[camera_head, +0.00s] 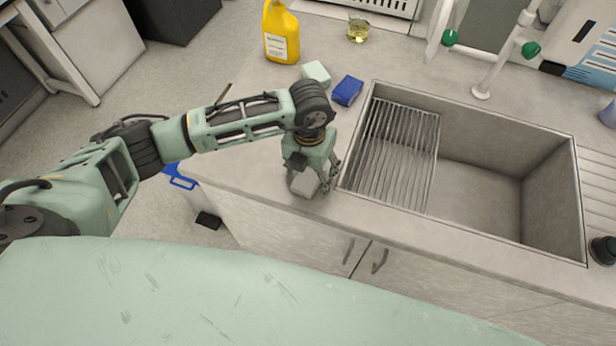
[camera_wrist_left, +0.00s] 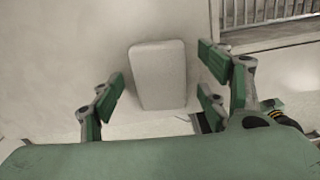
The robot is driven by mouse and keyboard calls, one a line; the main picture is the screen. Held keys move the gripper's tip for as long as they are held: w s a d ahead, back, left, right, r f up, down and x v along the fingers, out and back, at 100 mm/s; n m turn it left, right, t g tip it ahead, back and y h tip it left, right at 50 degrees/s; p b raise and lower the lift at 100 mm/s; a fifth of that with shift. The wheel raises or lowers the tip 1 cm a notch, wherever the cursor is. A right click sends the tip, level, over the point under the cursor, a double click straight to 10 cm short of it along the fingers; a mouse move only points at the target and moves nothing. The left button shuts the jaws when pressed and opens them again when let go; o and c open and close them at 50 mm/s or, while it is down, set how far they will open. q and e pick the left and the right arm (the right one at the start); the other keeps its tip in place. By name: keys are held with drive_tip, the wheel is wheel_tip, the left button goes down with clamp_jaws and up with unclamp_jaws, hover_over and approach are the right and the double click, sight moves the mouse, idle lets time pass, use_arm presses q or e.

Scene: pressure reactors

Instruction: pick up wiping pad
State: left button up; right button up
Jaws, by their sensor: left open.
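The wiping pad appears to be the pale grey rounded block (camera_head: 303,184) at the counter's front edge, left of the sink. In the left wrist view the pad (camera_wrist_left: 158,75) lies in the middle, whole and uncovered. My left gripper (camera_head: 313,163) points down over that spot and partly covers the pad in the head view. In the wrist view its green-padded fingers (camera_wrist_left: 163,88) are spread wide to the left and right of the pad, with gaps on both sides. It holds nothing. My right gripper is not in view.
The sink (camera_head: 480,190) with a wire rack (camera_head: 398,150) is just right of the gripper. A blue sponge (camera_head: 348,90), a pale green sponge (camera_head: 316,73), a yellow bottle (camera_head: 281,35) and a small glass (camera_head: 358,29) stand behind. The counter left of the sink is otherwise mostly clear.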

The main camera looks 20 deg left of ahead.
sight(310, 177)
use_arm(q)
drive_tip(key=c, duration=0.9)
drive_tip(key=shift+r, duration=0.1)
drive_tip(key=shift+c, duration=0.2)
drive_tip(key=shift+w+r+b, duration=0.1)
drive_tip(key=shift+r+b, duration=0.3)
drive_tip(key=shift+r, duration=0.2)
wheel_tip(310, 177, up, 3)
drive_tip(key=shift+d+f+b, duration=0.15)
drive_tip(key=shift+b, duration=0.55)
drive_tip(key=s+d+r+b, duration=0.2)
drive_tip(key=s+d+r, duration=0.5)
drive_tip(key=s+d, duration=0.1)
drive_tip(key=shift+b, duration=0.4)
drive_tip(key=shift+s+d, duration=0.1)
drive_tip(key=o, duration=0.3)
drive_tip(key=c, duration=0.5)
